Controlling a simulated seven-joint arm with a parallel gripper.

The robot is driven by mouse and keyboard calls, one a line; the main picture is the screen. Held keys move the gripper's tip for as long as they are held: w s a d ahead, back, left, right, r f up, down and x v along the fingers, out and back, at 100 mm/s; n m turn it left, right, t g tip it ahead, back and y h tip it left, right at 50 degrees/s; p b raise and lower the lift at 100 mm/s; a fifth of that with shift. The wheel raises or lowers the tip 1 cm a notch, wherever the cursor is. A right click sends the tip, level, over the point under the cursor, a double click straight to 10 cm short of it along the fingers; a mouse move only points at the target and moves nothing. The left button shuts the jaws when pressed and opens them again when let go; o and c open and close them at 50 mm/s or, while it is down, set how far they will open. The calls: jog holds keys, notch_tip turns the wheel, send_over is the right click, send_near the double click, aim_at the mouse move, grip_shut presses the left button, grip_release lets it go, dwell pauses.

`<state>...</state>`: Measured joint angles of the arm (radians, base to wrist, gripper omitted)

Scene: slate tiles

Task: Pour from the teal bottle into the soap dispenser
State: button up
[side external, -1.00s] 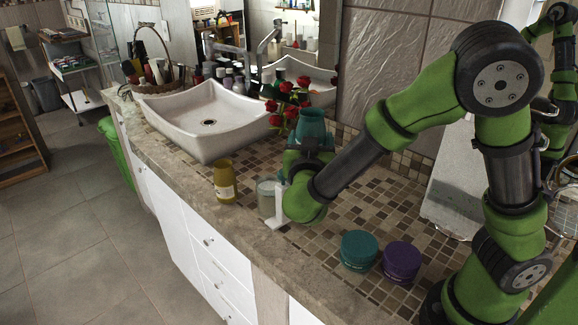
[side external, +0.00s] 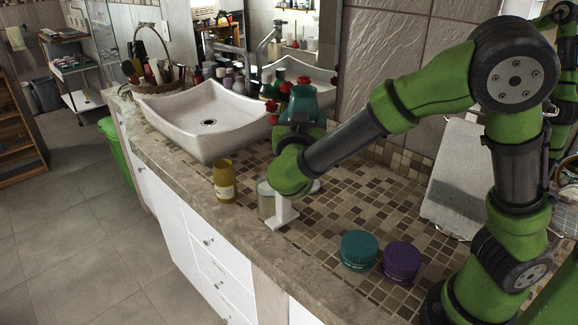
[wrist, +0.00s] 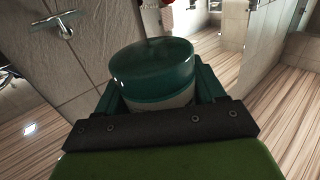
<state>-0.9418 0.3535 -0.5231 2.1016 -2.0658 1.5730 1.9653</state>
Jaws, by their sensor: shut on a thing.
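The teal bottle (side external: 303,104) is in my gripper (side external: 300,126), held above the tiled counter near the basin and roughly upright. In the wrist view the bottle (wrist: 155,70) shows its rounded teal end and a pale band, between the fingers of my gripper (wrist: 160,97). A translucent container (side external: 265,198) stands on the counter below and left of the gripper, with a white upright part (side external: 283,212) beside it. My wrist hides part of this area, and I cannot tell for sure which piece is the soap dispenser.
A mustard bottle (side external: 225,181) stands left of the translucent container near the counter's front edge. Teal (side external: 359,250) and purple (side external: 401,262) jars stand front right. A white basin (side external: 190,122) is behind left, with red roses (side external: 273,106) partly hidden behind the bottle.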

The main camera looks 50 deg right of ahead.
jog(key=w+a, duration=0.5)
jog(key=w, duration=0.5)
notch_tip(320, 180, down, 9)
jog(key=shift+w+a+t+y, duration=0.3)
jog(key=shift+y, duration=0.1)
jog(key=shift+a+r+m+g+y, duration=0.15)
jog(key=shift+a+m+g+y, duration=0.25)
jog(key=shift+a+m+y, duration=0.15)
jog(key=shift+w+a+f+m+g+y, duration=0.15)
jog(key=shift+a+f+m+y, duration=0.15)
jog(key=shift+f, duration=0.3)
jog(key=shift+s+a+f+m+g+y, duration=0.1)
jog(key=shift+a+f+m+y, duration=0.2)
jog(key=shift+f, duration=0.3)
jog(key=shift+w+a+f+m+g+y, duration=0.1)
jog(key=shift+a+f+m+g+y, duration=0.1)
jog(key=shift+f+y, duration=0.3)
jog(key=shift+a+f+m+y, duration=0.25)
jog(key=shift+a+f+m, duration=0.1)
jog(key=shift+f, duration=0.3)
jog(key=shift+a+f+m+y, duration=0.2)
jog(key=shift+a+m+y, duration=0.1)
jog(key=shift+y, duration=0.3)
jog(key=shift+g, duration=0.25)
